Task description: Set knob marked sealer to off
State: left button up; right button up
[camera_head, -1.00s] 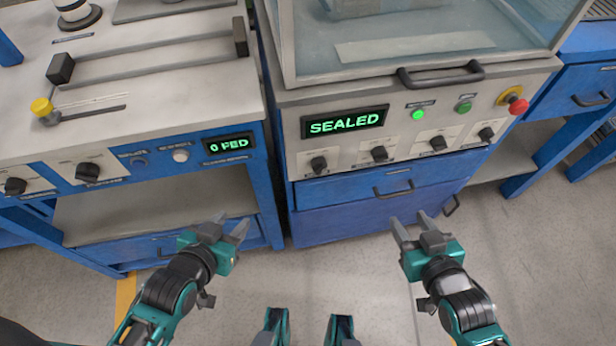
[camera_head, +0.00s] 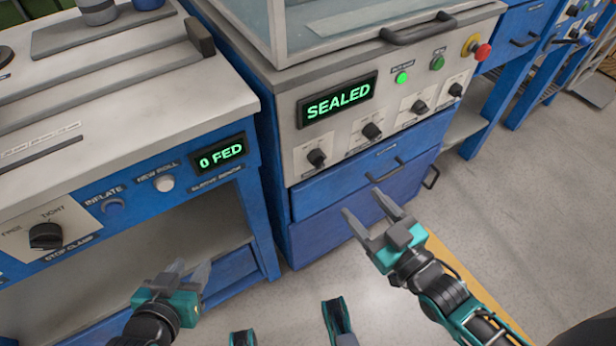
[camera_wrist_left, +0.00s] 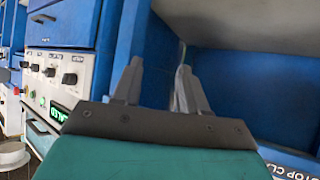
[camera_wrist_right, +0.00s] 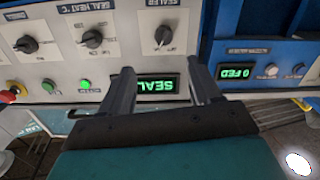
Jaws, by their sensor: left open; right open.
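The knob marked sealer (camera_wrist_right: 163,37) is a black knob on a white plate in the right wrist view. In the head view it is the leftmost knob (camera_head: 316,157) in the row under the green SEALED display (camera_head: 337,101). Its exact setting is too small to read. My right gripper (camera_head: 362,202) is open and empty, in front of the blue drawers, below and apart from the knob. Its fingers (camera_wrist_right: 162,75) point toward the panel. My left gripper (camera_head: 188,270) is open and empty, low in front of the left machine's open shelf; its fingers show in the left wrist view (camera_wrist_left: 159,70).
Several similar knobs (camera_head: 372,131) sit to the right on the same panel. A red stop button (camera_head: 482,52) and a black handle (camera_head: 417,28) are near it. The left machine has a 0 FED display (camera_head: 221,152) and stop clamp knob (camera_head: 46,236).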

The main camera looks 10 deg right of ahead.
aim_at(322, 164)
jog(key=b+x, duration=0.1)
jog(key=x, duration=0.3)
jog(key=b+x, duration=0.1)
jog(key=x, duration=0.2)
jog(key=b+x, duration=0.1)
jog(key=x, duration=0.3)
jog(key=shift+w+a, duration=0.25)
jog(key=shift+a, duration=0.2)
pick_arm(q)
jog(key=shift+w+d+f, duration=0.1)
jog(key=shift+f, duration=0.85)
pick_arm(e)
jog(key=shift+w+a, duration=0.2)
jog(key=shift+w, duration=0.4)
jog(key=shift+c, duration=0.2)
jog(key=c, duration=1)
